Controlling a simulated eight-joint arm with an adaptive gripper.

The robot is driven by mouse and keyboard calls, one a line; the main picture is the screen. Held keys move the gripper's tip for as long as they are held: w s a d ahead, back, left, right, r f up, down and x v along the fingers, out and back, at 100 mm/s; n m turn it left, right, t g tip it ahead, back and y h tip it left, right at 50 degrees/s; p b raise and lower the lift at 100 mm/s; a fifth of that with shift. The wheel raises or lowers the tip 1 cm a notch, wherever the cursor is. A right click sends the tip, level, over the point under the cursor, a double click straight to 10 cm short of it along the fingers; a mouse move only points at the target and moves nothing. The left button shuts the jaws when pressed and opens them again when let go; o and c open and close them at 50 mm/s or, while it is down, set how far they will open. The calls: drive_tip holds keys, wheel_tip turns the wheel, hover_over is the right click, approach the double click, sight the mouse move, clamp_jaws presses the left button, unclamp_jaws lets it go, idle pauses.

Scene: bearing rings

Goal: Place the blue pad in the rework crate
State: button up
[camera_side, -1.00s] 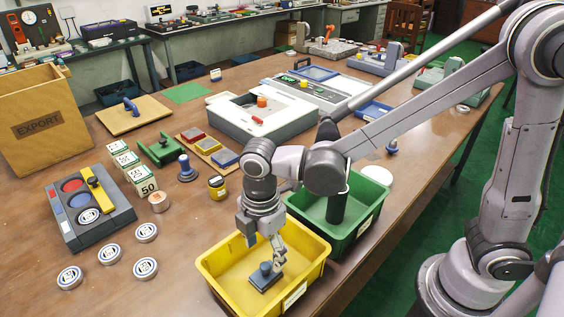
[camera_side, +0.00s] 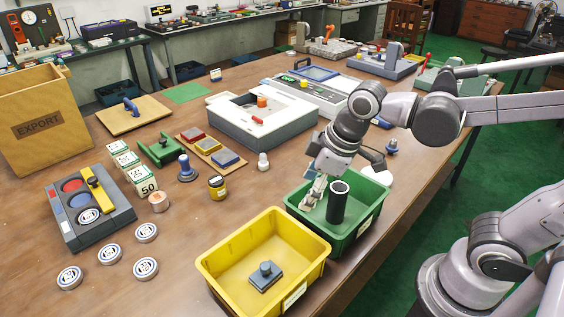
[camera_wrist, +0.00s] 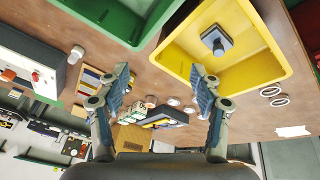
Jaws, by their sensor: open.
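A blue pad (camera_side: 225,158) lies at the near end of a wooden tray with a red and a yellow pad. A slate-blue block with a knob (camera_side: 265,276) lies flat on the floor of the yellow crate (camera_side: 212,280). The wrist view also shows this block (camera_wrist: 215,42) in the yellow crate (camera_wrist: 262,75). I cannot tell which crate is the rework one. My gripper (camera_side: 313,192) is over the left part of the green crate (camera_side: 352,232), left of a black cylinder. In the wrist view my gripper (camera_wrist: 162,78) is open, with nothing between its fingers.
The black cylinder (camera_side: 338,202) stands upright in the green crate. A blue-handled stamp (camera_side: 187,170), a yellow jar (camera_side: 217,187) and a small white piece (camera_side: 263,161) stand left of the crates.

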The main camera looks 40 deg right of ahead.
drive_tip(key=s+d+m+t+h, duration=0.1)
drive_tip(key=s+d+m+t, duration=0.1)
drive_tip(key=d+m, duration=0.5)
drive_tip(key=shift+s+r+t, duration=0.15)
drive_tip(key=shift+r+t, duration=0.1)
drive_tip(key=shift+t, duration=0.35)
